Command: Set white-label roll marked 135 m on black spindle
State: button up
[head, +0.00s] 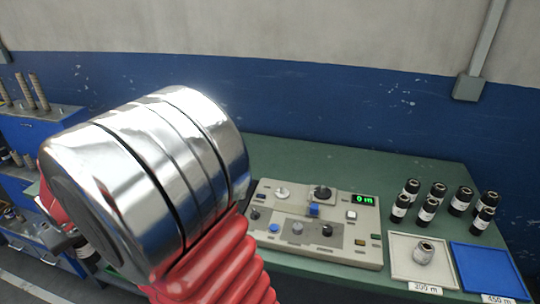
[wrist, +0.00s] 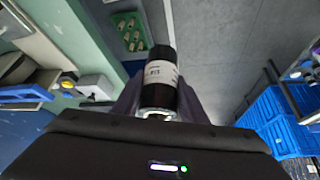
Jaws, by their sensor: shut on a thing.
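In the wrist view my gripper (wrist: 158,103) is shut on a black roll with a white label (wrist: 160,68). The roll sits between the two fingers, its dark end pointing away from the wrist. The print on its label is too small to read surely. In the head view my large silver and red arm hides most of the gripper. The grey wrapper panel (head: 350,246) stands on the green bench. It carries white, grey, blue and black round parts. A large black one (head: 321,193) is at its back; I cannot tell surely which is the black spindle.
Several black rolls with white labels (head: 459,201) stand at the bench's right. A blue tray (head: 488,268) marked 450 m looks empty. The panel's display (head: 362,200) reads 0 m.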

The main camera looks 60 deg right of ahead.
jog(key=s+d+m+g+h, duration=0.2)
jog(key=s+d+m, duration=0.25)
jog(key=d, duration=0.85)
jog(key=s+d+r+m+g+h, duration=0.1)
jog(key=s+d+m, duration=0.35)
jog(key=d, duration=0.85)
jog(key=s+d+m+g+h, duration=0.25)
jog(key=d+m, duration=0.25)
jog(key=d, duration=0.8)
jog(key=s+d+r+m+g, duration=0.1)
jog(key=s+d+m, duration=0.3)
jog(key=s+d, duration=0.3)
jog(key=s+d+m+g+y, duration=0.1)
jog(key=s+d+m, duration=0.3)
jog(key=s, duration=1)
jog(key=s+d+r+m+g+y, duration=0.1)
jog(key=s+d+m+g, duration=0.2)
jog(key=s+d, duration=0.8)
jog(key=shift+s+r+m, duration=0.35)
jog(key=shift+m, duration=0.65)
jog(key=shift+f, duration=0.15)
jog(key=shift+f, duration=2.35)
jog(key=shift+w+r, duration=0.1)
jog(key=shift+w, duration=0.1)
